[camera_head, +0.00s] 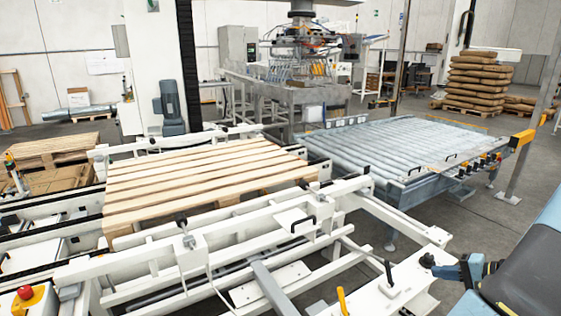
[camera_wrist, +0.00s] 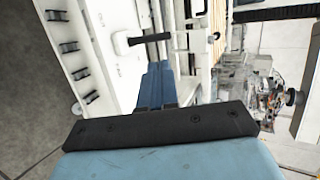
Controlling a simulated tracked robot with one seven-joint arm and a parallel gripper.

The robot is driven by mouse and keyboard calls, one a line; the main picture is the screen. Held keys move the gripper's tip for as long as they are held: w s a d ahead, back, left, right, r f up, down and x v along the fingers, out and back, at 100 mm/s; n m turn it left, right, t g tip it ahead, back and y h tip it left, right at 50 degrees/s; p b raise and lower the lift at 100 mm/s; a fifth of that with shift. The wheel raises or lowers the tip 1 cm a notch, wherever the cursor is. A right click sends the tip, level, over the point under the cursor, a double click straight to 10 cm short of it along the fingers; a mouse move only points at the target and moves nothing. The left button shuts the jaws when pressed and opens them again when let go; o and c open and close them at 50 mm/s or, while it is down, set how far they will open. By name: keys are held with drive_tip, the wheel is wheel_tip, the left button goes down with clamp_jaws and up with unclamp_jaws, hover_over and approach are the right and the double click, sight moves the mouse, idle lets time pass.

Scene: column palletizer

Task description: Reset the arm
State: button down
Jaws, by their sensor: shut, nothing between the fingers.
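My gripper (camera_wrist: 157,80) shows in the wrist view as blue fingers closed together, reaching out from a black bar, with nothing between them. In the head view my gripper (camera_head: 445,271) is at the lower right, close to the white machine frame (camera_head: 385,289); whether it touches the frame cannot be told. My blue and dark arm fills the lower right corner there. A black handle (camera_wrist: 150,38) on white framework lies beyond the fingertips in the wrist view.
A wooden pallet (camera_head: 205,178) lies on the white conveyor. A roller conveyor (camera_head: 395,145) stands behind to the right, with stacked brown sacks (camera_head: 478,80) further back. A red stop button (camera_head: 25,292) is at lower left. Grey floor (camera_head: 475,225) is open at right.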

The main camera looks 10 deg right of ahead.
drive_tip(key=w+a+r+n+g+h, duration=0.15)
drive_tip(key=a+r+n+g, duration=0.6)
drive_tip(key=a+r, duration=0.95)
drive_tip(key=s+a+r+n+t+h, duration=0.2)
drive_tip(key=s+a+r+h, duration=0.1)
drive_tip(key=s+a+r, duration=0.2)
drive_tip(key=s+a+r+n+t+h, duration=0.1)
drive_tip(key=s+a+r+n+h, duration=0.1)
drive_tip(key=s+a+r, duration=0.3)
drive_tip(key=shift+r+t+h, duration=0.35)
drive_tip(key=shift+r+h, duration=0.2)
drive_tip(key=shift+r, duration=1.2)
drive_tip(key=shift+w, duration=0.1)
